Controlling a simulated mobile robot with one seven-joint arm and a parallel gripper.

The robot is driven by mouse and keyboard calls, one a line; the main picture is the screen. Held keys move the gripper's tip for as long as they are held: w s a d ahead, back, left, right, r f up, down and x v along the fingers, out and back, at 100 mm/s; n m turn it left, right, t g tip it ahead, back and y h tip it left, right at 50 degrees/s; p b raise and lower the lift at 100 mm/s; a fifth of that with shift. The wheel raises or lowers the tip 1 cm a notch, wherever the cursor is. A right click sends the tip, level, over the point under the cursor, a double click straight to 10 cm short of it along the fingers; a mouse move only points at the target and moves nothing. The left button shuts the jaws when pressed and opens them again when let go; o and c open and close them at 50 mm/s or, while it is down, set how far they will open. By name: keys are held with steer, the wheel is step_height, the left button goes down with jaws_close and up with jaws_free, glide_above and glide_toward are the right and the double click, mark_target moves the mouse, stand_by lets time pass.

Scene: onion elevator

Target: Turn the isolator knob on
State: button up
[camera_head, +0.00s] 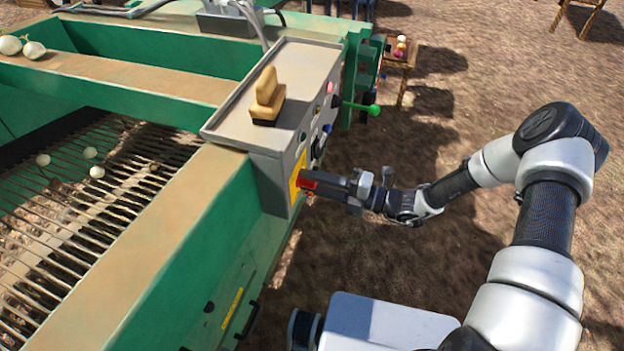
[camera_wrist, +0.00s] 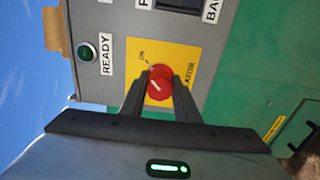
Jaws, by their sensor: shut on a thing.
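The red isolator knob (camera_wrist: 160,84) sits on a yellow plate (camera_wrist: 172,54) on the grey control box, with a white pointer line on its face. The pointer slants, and I cannot tell exactly which mark it lines up with. "ON" is printed on the plate near the knob. My gripper (camera_wrist: 159,92) has its two fingers on either side of the knob and is shut on it. In the head view my gripper (camera_head: 312,182) reaches the box's front face from the right. There the knob (camera_head: 307,183) shows as a bit of red at the fingertips, mostly hidden.
The grey control box (camera_head: 250,145) is mounted on the green machine frame (camera_head: 180,245). A green-tipped lever (camera_head: 373,110) sticks out beyond the knob. A wooden-handled brush (camera_head: 267,92) stands on the box. A green READY lamp (camera_wrist: 87,51) is beside the plate. Open ground lies to the right.

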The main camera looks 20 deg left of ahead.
stand_by(0.4)
steer(key=o, duration=1)
steer(key=shift+o, duration=0.2)
steer(key=shift+d, duration=0.1)
steer(key=s+d, duration=0.1)
steer(key=d, duration=1.6)
steer(key=shift+s+d+b, duration=0.15)
steer(key=shift+s+b, duration=0.1)
steer(key=shift+b, duration=0.2)
